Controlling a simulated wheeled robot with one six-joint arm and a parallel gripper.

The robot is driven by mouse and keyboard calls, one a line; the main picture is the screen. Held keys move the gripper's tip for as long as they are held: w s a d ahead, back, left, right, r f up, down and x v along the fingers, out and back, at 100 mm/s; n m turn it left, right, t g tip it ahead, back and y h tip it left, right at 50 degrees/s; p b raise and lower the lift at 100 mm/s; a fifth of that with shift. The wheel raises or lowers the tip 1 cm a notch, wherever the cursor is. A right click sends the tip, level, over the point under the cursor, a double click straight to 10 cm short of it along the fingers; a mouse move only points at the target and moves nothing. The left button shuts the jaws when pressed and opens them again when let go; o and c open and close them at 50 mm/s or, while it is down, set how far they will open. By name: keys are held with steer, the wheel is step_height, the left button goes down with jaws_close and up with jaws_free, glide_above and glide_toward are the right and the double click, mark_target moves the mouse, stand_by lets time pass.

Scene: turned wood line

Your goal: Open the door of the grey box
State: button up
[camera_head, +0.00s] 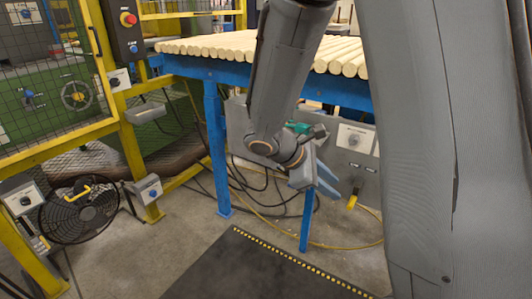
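A grey box (368,160) stands under the roller table, partly hidden behind my arm. Its front carries a pale plate with a round dial (353,138) and, lower down, a yellow handle (353,201). I see no open gap at its front, but much of it is covered. My gripper (328,182) is in front of the box, to the left of and a little above the yellow handle. Its blue-grey fingers look apart, with nothing seen between them. It appears clear of the handle.
The blue-framed table (215,130) carries several pale wooden rods (240,45). A dark mat (255,270) with a yellow-dashed edge lies on the floor. A black fan (80,210) and yellow-framed mesh guard (60,80) are at left. Cables (245,205) run across the floor.

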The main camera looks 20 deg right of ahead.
steer(key=w+f+n+t+h+b, duration=0.2)
steer(key=w+n+t+b, duration=0.15)
steer(key=w, duration=0.45)
steer(key=w+f+n+t+h+b, duration=0.2)
steer(key=w+n, duration=0.2)
steer(key=w, duration=0.3)
steer(key=w+a+f+n+t+y+b, duration=0.1)
steer(key=w+a+n+t+b, duration=0.1)
steer(key=w+a+n+t, duration=0.45)
steer(key=w+a+f+n+t+y+b, duration=0.1)
steer(key=w+a+n+t+b, duration=0.15)
steer(key=w+a, duration=0.45)
steer(key=shift+m, duration=0.25)
steer(key=shift+b+x, duration=0.65)
steer(key=shift+x, duration=4.65)
steer(key=shift+d+f, duration=0.1)
jaws_close()
